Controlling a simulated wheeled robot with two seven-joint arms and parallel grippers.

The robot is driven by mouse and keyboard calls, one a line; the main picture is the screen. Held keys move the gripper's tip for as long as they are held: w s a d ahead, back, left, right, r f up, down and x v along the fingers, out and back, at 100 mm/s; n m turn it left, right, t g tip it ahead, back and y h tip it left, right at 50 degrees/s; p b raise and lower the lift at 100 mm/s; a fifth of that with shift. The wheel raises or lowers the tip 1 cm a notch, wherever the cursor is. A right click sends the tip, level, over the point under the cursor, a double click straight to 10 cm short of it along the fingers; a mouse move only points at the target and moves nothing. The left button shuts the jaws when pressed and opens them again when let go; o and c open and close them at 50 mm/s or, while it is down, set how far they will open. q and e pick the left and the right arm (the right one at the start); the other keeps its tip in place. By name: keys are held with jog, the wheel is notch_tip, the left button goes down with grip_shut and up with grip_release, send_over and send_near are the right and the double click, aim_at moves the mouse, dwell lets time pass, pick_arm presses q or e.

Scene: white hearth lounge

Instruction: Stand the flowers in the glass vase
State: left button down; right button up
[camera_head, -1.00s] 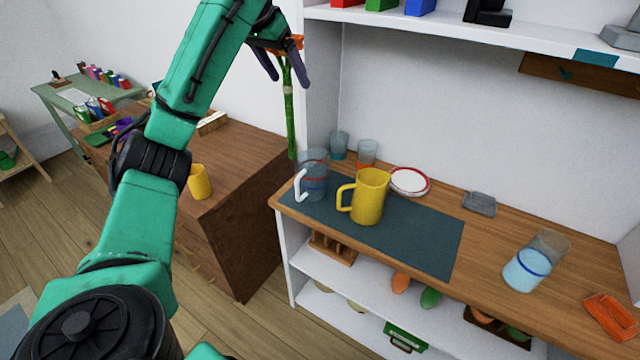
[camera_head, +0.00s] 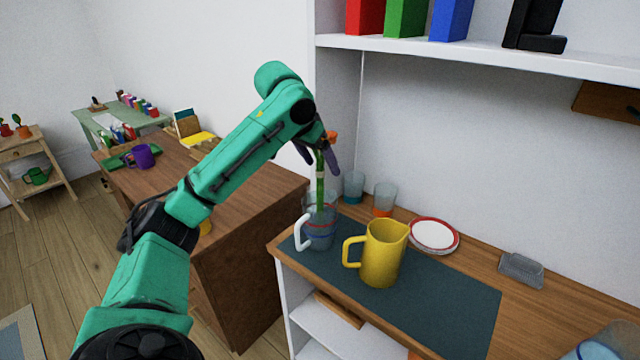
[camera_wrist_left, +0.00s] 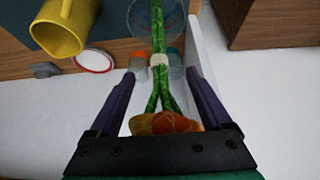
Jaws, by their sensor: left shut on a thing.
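My left gripper (camera_head: 320,160) is shut on the flowers and points down. The flowers' green stems (camera_head: 320,190) hang upright below it, and an orange bloom (camera_wrist_left: 165,123) shows close to the palm in the left wrist view. A pale band (camera_wrist_left: 158,60) wraps the stems. Below is a clear glass vessel (camera_head: 318,235) with red and blue rings and a white handle, standing on the dark mat. The stems' lower ends overlap its mouth and appear to be inside it; how deep is unclear. In the left wrist view the stems cross its round rim (camera_wrist_left: 131,22).
A yellow jug (camera_head: 381,255) stands right of the glass vessel on the dark mat (camera_head: 450,300). Two tumblers (camera_head: 384,198) and a red-rimmed plate (camera_head: 434,235) are behind. A grey dish (camera_head: 521,268) lies further right. A shelf (camera_head: 480,60) overhangs the counter. A blue-ringed glass (camera_head: 600,350) is cut off lower right.

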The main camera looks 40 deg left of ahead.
pick_arm(q)
notch_tip(320, 180, down, 3)
jog(key=shift+s+f+b, duration=0.15)
jog(key=shift+f+b, duration=0.05)
jog(key=shift+b, duration=0.2)
grip_release()
jog(key=p, duration=0.1)
send_near(318, 173)
jog(key=shift+s+a+r, duration=0.1)
jog(key=shift+s+r, duration=0.15)
jog(key=shift+r, duration=0.3)
